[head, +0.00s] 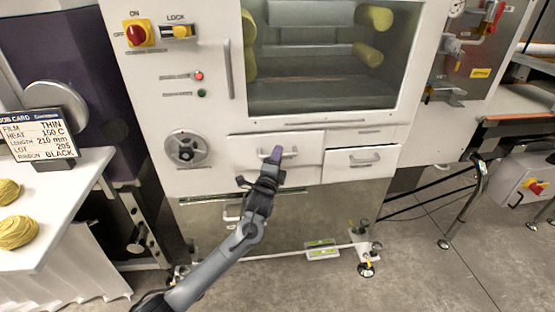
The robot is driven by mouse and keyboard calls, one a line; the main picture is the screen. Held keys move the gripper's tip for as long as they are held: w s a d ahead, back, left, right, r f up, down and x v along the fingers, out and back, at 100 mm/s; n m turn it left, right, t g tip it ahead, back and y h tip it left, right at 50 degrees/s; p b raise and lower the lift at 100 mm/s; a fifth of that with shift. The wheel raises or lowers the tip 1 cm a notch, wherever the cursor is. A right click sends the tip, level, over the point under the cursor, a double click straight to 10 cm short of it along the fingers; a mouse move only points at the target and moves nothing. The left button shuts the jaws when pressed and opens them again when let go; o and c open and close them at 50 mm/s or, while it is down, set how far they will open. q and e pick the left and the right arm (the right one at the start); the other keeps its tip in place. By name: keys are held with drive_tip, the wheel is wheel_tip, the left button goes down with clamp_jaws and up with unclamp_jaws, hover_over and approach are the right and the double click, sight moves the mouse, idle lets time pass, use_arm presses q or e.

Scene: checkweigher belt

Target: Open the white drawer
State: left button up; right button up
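A white drawer (308,168) with a pale bar handle (291,153) is in the lower front of the white machine, left of a second white drawer (345,170) that has its own bar handle. My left gripper (274,157) is in front of the left drawer, with its purple tip over the left part of that handle. It hides part of the handle, and I cannot tell whether its fingers are closed on the bar. The right-hand drawer looks shut; I cannot tell whether the left one stands slightly out. My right gripper is not in view.
Above the drawers is the machine's window (320,90). A round dial (186,148) and red-yellow switch (138,33) are at left. A white table (75,190) with yellow rolls and a job card (42,135) stands at far left. The floor (430,270) at right is mostly clear.

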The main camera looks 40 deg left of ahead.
use_arm(q)
drive_tip(key=shift+w+a, duration=0.1)
drive_tip(key=shift+w, duration=0.1)
drive_tip(key=shift+c, duration=0.3)
clamp_jaws()
drive_tip(key=shift+r, duration=0.1)
drive_tip(key=shift+s+d+r+p, duration=0.15)
drive_tip(key=shift+d+p, duration=0.05)
drive_tip(key=shift+p, duration=0.25)
drive_tip(key=s+d+p, duration=1.4)
drive_tip(key=d+p, duration=0.1)
drive_tip(key=p, duration=0.3)
drive_tip(key=shift+s, duration=0.25)
